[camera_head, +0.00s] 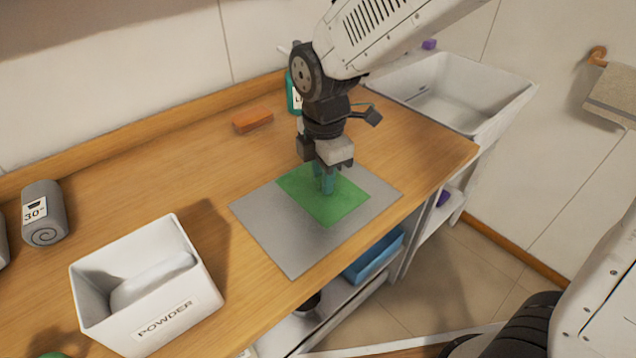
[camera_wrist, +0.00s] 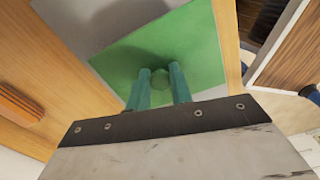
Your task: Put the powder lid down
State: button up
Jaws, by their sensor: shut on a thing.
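The powder lid is a flat green panel (camera_head: 343,209) over the grey mat (camera_head: 290,252). It appears level and at or very close to the mat; I cannot tell whether it touches. In the wrist view the lid (camera_wrist: 190,50) shows a round green knob between my teal fingers. My gripper (camera_head: 325,190) points down at the lid's middle and is shut on the knob; it also shows in the wrist view (camera_wrist: 160,78). The open white box labelled POWDER (camera_head: 165,322) stands at the front left with a pale, rounded thing inside.
An orange block (camera_head: 253,120) and a teal bottle (camera_head: 293,93) stand behind my gripper. A grey rolled item marked 30° (camera_head: 44,215) is at the left. A white basin (camera_head: 470,108) is beyond the counter's right end. A blue bin (camera_head: 374,256) sits below. Counter between box and block is clear.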

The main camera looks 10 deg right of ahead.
aim_at(317, 185)
jog(key=shift+w+a+f, duration=0.1)
jog(key=shift+w+a, duration=0.45)
jog(key=shift+w, duration=0.1)
jog(key=shift+f, duration=1.75)
jog(key=shift+f, duration=0.1)
jog(key=o, duration=0.9)
notch_tip(317, 185, up, 12)
jog(key=shift+r, duration=0.15)
